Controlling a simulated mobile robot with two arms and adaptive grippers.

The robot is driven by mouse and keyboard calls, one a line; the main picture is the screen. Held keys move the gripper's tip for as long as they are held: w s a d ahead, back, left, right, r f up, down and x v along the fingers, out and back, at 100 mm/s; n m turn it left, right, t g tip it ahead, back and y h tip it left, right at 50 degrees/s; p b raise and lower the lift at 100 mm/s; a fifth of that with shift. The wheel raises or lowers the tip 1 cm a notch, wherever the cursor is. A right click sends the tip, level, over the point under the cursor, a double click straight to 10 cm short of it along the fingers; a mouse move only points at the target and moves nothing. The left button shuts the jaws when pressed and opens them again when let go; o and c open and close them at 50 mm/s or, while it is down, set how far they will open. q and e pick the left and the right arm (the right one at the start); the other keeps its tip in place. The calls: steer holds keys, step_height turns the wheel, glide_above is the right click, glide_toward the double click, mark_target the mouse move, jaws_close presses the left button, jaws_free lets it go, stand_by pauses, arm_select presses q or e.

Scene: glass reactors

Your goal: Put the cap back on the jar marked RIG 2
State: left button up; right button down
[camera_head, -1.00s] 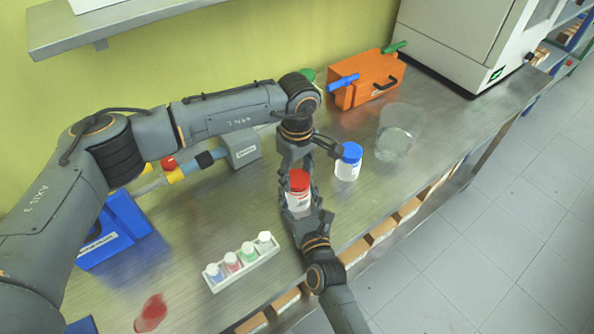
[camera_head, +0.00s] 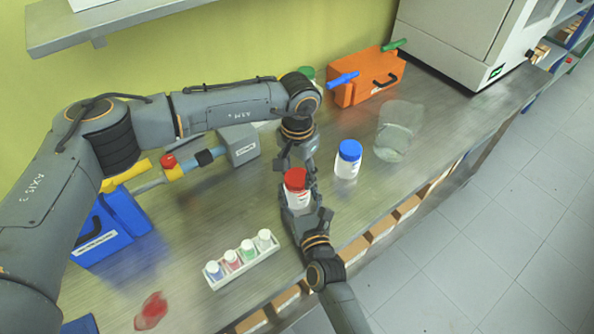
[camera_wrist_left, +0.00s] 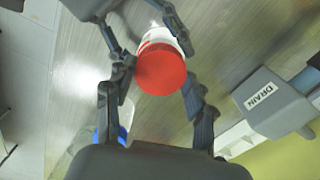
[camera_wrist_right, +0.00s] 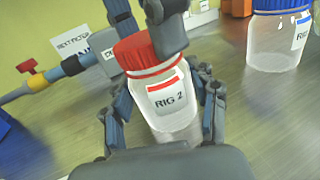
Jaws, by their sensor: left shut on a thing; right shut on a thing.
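The RIG 2 jar (camera_wrist_right: 168,98) is a clear jar with a red-striped label; it also shows in the head view (camera_head: 297,199). My right gripper (camera_head: 309,212) is shut around the jar's body and holds it. The red cap (camera_wrist_right: 147,53) sits over the jar's mouth; whether it is fully seated I cannot tell. In the left wrist view the cap (camera_wrist_left: 161,70) lies between the fingers of my left gripper (camera_wrist_left: 158,92). My left gripper (camera_head: 297,168) is shut on the cap from above. The left fingers partly hide the cap.
A blue-capped jar (camera_head: 348,160) and a clear beaker (camera_head: 396,132) stand to the right. A vial rack (camera_head: 243,264) is at the front left, near a red patch (camera_head: 151,311). A grey DRAIN box (camera_head: 238,146) and an orange case (camera_head: 366,82) are behind.

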arm_select(q)
steer(key=m, duration=0.3)
steer(key=o, duration=0.7)
steer(key=shift+o, duration=0.2)
steer(key=shift+r, duration=2.25)
steer(key=shift+c, duration=0.5)
